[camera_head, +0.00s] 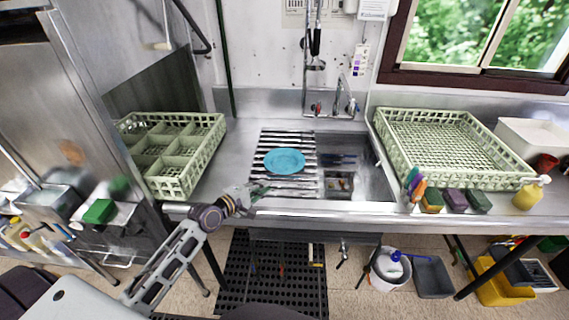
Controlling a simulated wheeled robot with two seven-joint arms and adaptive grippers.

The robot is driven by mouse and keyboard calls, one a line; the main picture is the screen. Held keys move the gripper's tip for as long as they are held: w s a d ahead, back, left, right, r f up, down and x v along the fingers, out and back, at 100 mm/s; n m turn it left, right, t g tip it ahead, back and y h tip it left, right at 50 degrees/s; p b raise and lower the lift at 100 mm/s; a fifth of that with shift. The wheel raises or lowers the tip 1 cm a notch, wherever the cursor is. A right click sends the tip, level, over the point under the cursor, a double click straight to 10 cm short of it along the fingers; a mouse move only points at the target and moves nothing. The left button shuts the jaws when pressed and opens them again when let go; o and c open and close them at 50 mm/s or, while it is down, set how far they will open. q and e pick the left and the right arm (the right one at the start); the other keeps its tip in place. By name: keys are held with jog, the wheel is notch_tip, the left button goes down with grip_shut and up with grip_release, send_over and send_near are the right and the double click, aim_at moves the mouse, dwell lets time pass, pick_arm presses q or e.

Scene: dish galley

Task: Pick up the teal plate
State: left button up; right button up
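The teal plate (285,161) is round and lies flat on the slatted metal rack (288,139) over the left part of the sink. My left gripper (258,190) is at the front edge of the counter, below and left of the plate in the picture. It is apart from the plate, and its fingers look spread with nothing held between them. My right gripper is not in view.
A green divided dish rack (217,128) stands left of the sink, and a larger green rack (393,150) stands right. Sponges (455,200) and a yellow bottle (529,194) line the right front edge. The faucet (337,100) rises behind the sink.

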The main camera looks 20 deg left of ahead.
pick_arm(q)
jog(key=shift+x, duration=1.55)
jog(key=shift+w+d+f, duration=0.15)
jog(key=shift+w+d, duration=0.05)
jog(key=shift+w, duration=0.45)
jog(key=shift+x, duration=1.75)
jog(key=shift+f, duration=0.1)
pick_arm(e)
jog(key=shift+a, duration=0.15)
